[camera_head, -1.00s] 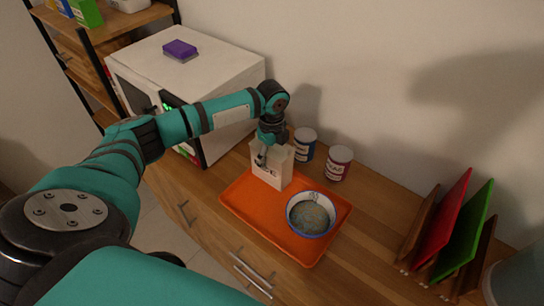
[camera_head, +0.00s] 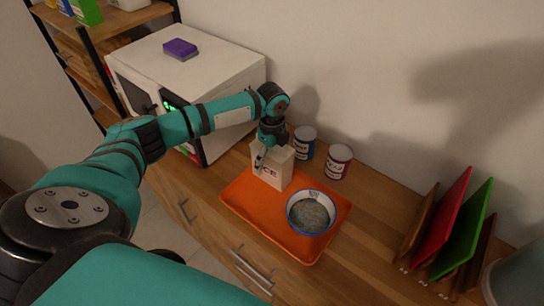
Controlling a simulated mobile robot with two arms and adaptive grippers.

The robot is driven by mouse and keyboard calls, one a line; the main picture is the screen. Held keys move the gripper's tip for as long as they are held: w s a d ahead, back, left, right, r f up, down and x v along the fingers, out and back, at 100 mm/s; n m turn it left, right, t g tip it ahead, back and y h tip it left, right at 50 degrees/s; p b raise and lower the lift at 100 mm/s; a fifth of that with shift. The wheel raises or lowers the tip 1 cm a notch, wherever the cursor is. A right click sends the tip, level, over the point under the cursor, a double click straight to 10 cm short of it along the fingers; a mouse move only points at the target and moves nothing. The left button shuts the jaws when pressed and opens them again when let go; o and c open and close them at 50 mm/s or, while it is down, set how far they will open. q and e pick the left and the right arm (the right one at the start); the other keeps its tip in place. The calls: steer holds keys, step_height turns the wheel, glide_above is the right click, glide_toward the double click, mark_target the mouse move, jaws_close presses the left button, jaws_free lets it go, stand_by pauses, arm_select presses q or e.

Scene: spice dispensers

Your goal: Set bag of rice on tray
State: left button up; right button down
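The bag of rice (camera_head: 277,171), a pale box-like pack with dark lettering, stands upright at the back left part of the orange tray (camera_head: 246,208). My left gripper (camera_head: 264,158) is over the top of the bag, pointing down. One finger shows in front of the bag's near face and appears spread away from it. The other finger is hidden, so contact on the far side cannot be seen. My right gripper is not in view.
A bowl (camera_head: 311,213) sits on the tray, right of the bag. Two cans, blue (camera_head: 305,143) and red (camera_head: 338,162), stand behind it. A white microwave (camera_head: 211,75) is at the left. Red and green boards (camera_head: 462,229) stand in a rack at the right.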

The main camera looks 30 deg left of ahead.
arm_select(q)
step_height(320, 180, up, 12)
steer(key=b, duration=0.2)
steer(key=shift+r+b, duration=0.15)
steer(key=shift+b, duration=0.15)
